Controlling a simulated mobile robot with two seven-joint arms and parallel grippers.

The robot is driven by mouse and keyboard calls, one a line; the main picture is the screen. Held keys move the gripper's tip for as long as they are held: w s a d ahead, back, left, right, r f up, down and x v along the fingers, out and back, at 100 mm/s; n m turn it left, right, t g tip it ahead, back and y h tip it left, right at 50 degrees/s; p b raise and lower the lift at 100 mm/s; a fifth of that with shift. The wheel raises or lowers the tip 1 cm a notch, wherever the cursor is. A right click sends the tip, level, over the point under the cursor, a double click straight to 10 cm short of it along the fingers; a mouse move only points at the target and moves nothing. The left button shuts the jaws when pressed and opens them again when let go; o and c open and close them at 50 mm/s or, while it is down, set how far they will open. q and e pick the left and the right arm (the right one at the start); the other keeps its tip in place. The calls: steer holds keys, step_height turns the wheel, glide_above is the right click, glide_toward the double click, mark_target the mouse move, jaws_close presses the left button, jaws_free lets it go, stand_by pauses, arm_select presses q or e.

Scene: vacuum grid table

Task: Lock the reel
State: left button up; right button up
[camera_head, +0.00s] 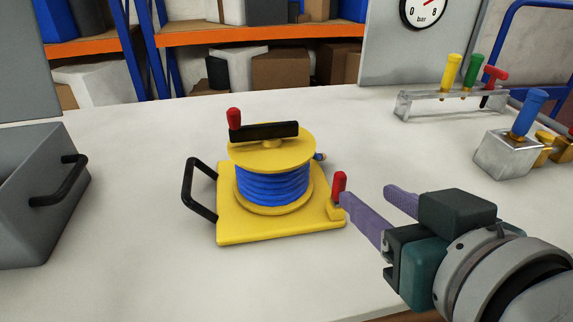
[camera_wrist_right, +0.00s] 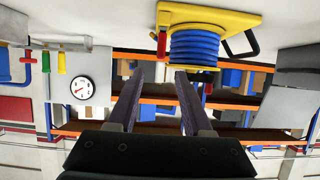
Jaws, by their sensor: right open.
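A yellow reel (camera_head: 272,150) wound with blue hose (camera_head: 272,186) stands on a yellow base plate (camera_head: 240,229) in the middle of the table. A black crank (camera_head: 263,131) with a red knob (camera_head: 234,118) lies across its top. A small red lever (camera_head: 339,184) stands upright at the base's right corner. In the right wrist view the reel (camera_wrist_right: 195,50) and the red lever (camera_wrist_right: 161,43) show upside down. My right gripper (camera_head: 365,203) is open, with its purple fingers close to the red lever; I cannot tell whether they touch it. My left gripper is not in view.
A grey bin (camera_head: 40,195) with a black handle stands at the left. A metal rack (camera_head: 450,104) of coloured handles and a metal block with a blue handle (camera_head: 528,112) are at the right. The table in front of the reel is clear.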

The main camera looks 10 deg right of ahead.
mark_target(343, 179)
steer(key=b+x, duration=0.2)
steer(key=x, duration=0.7)
steer(key=shift+a, duration=0.1)
steer(key=shift+w+f, duration=0.25)
steer(key=shift+w, duration=0.35)
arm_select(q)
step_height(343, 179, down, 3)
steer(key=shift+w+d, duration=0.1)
arm_select(e)
steer(key=shift+c, duration=1.4)
jaws_close()
